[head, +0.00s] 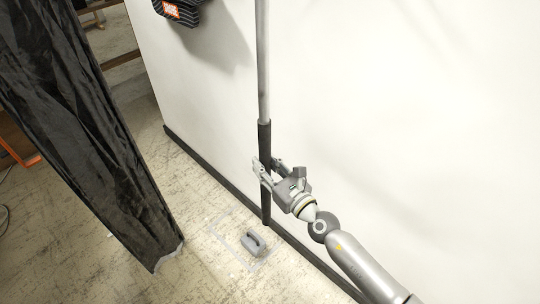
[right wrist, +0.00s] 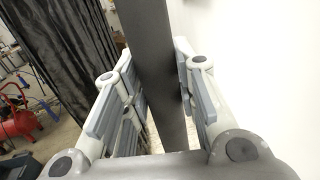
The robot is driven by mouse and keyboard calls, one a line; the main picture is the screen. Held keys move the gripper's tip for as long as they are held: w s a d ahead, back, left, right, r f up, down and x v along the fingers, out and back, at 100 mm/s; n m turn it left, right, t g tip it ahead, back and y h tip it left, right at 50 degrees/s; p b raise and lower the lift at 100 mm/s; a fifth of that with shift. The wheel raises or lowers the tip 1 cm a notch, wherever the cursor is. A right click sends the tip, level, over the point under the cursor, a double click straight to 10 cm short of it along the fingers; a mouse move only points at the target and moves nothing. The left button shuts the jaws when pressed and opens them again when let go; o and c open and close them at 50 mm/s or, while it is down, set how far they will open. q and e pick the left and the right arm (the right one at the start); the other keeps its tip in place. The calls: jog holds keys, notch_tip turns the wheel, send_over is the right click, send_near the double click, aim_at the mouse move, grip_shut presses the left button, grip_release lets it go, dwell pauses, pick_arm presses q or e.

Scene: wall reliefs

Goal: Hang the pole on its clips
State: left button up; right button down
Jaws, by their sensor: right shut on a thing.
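The pole (head: 263,70) stands upright close to the white wall in the head view. Its upper part is grey and its lower part is a black sleeve; its top is cut off by the frame edge. My right gripper (head: 266,168) is shut on the pole's black lower part, and the pole (right wrist: 156,70) runs between the fingers in the right wrist view. The pole's lower end shows just above a grey block on the floor; I cannot tell whether it touches anything. I cannot make out any clips. My left gripper is not in view.
A grey block with a handle (head: 254,242) sits on the floor inside a taped outline. A black curtain (head: 85,130) hangs at the left. A dark striped item with an orange label (head: 178,10) is at the wall's top left. The wall right of the pole is bare.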

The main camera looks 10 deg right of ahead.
jog(key=shift+d+r, duration=0.1)
jog(key=shift+d, duration=0.05)
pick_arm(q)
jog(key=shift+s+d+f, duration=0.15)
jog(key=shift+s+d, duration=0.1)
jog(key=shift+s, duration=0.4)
pick_arm(e)
jog(key=shift+s, duration=0.1)
pick_arm(q)
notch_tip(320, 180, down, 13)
jog(key=b, duration=1.3)
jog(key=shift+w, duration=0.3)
pick_arm(e)
jog(key=w+d+f, duration=0.3)
jog(key=w+d, duration=0.7)
jog(key=d, duration=0.3)
jog(key=shift+w+d, duration=0.25)
jog(key=shift+d, duration=0.05)
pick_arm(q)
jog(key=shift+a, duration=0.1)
pick_arm(e)
jog(key=shift+f, duration=0.1)
